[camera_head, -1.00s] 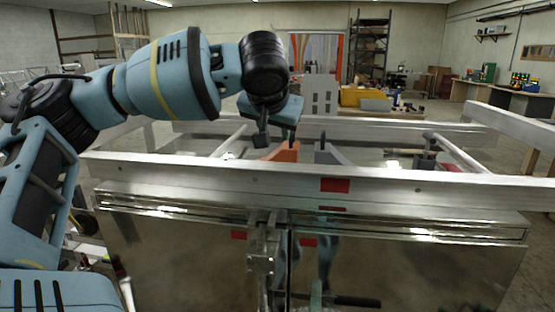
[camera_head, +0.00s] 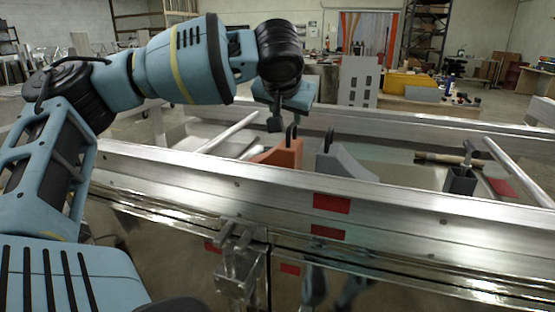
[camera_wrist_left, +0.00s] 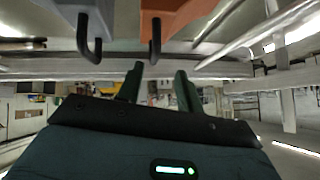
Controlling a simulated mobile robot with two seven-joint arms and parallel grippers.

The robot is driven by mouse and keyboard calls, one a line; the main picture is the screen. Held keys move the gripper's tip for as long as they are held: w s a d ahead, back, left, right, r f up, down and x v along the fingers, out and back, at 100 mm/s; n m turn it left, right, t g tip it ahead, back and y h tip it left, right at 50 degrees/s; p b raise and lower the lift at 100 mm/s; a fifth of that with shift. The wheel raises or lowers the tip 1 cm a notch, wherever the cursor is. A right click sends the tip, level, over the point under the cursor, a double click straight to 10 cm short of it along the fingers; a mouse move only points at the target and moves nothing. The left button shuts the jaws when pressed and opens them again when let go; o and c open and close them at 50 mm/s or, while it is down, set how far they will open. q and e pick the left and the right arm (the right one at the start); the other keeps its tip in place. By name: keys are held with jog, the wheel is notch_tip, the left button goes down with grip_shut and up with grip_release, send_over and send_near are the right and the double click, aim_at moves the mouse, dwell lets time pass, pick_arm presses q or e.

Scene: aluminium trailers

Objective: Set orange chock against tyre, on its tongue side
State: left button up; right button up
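The orange chock (camera_head: 284,153) stands in the trailer bed behind the near metal rail, its dark hooked handle pointing up. A grey chock (camera_head: 342,163) with a similar handle stands to its right. In the left wrist view, the orange chock (camera_wrist_left: 178,18) and the grey chock (camera_wrist_left: 82,12) show at the top edge. My left gripper (camera_head: 275,124) is just left of the orange chock's handle in the head view. In the left wrist view, its fingers (camera_wrist_left: 159,72) are apart and empty, close to the orange chock's handle. My right gripper and the tyre are not in view.
The near trailer rail (camera_head: 400,205) stands between my body and the chocks, with a metal latch (camera_head: 237,265) on its front. A dark grey holder (camera_head: 460,183) is at the right of the bed. A yellow bin (camera_head: 408,83) is behind the trailer.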

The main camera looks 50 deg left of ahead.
aim_at(291, 125)
pick_arm(q)
jog(key=shift+w+a+f, duration=0.2)
jog(key=shift+w+f, duration=0.3)
jog(key=shift+f, duration=0.3)
jog(key=shift+d+x, duration=0.2)
jog(key=shift+x, duration=1.75)
jog(key=shift+f, duration=0.1)
grip_shut()
